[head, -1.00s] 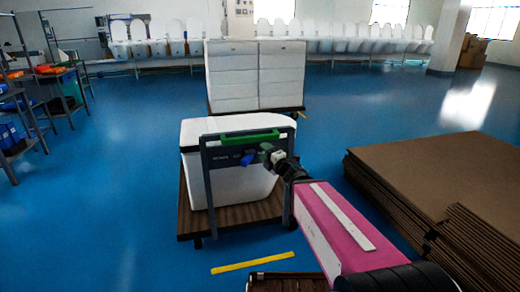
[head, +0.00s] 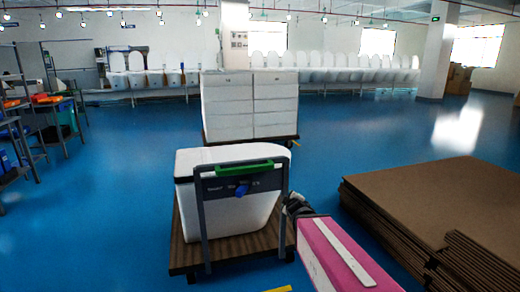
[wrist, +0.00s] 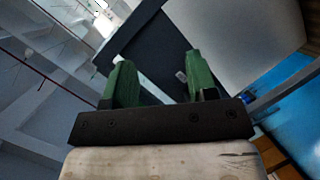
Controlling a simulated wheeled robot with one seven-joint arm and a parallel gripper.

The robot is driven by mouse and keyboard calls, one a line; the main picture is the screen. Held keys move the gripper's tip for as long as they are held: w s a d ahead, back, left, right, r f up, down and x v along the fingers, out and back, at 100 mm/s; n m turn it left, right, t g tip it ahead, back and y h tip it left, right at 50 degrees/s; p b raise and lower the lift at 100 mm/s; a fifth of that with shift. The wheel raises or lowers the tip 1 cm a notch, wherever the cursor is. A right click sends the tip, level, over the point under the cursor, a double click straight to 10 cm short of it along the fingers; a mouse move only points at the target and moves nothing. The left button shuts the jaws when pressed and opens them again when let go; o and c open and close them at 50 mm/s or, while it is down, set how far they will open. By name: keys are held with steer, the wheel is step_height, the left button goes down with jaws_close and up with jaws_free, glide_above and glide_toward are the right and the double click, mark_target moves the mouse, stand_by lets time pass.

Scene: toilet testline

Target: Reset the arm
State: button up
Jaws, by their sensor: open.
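My arm's pink link (head: 342,258) reaches up from the bottom right in the head view. Its dark wrist end (head: 297,205) is beside the right post of a cart with a grey upright frame (head: 201,222). I cannot tell whether they touch. My gripper's fingers are not clearly visible there. In the wrist view my gripper (wrist: 162,84) shows two green fingers spread apart with nothing between them. A dark panel and a large pale surface (wrist: 250,38) lie beyond the fingers, tilted.
The cart carries a white tub-like box (head: 240,215) and has a green handle (head: 244,165). White stacked boxes (head: 250,105) stand behind. Flat brown cardboard (head: 430,205) is piled at right. Blue floor is open at left. Workbenches (head: 40,115) line the far left.

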steer(key=s+d+f+m+g+h, duration=0.3)
steer(key=s+d+f+m+g, duration=0.4)
steer(key=f, duration=0.3)
steer(key=s+f+m+g+y, duration=0.2)
steer(key=s+f+m+g, duration=0.2)
steer(key=s+g, duration=0.3)
steer(key=shift+s+a+f+m+g, duration=0.3)
steer(key=shift+s+a+f+m, duration=0.1)
steer(key=shift+s+m, duration=0.6)
steer(key=shift+s, duration=0.1)
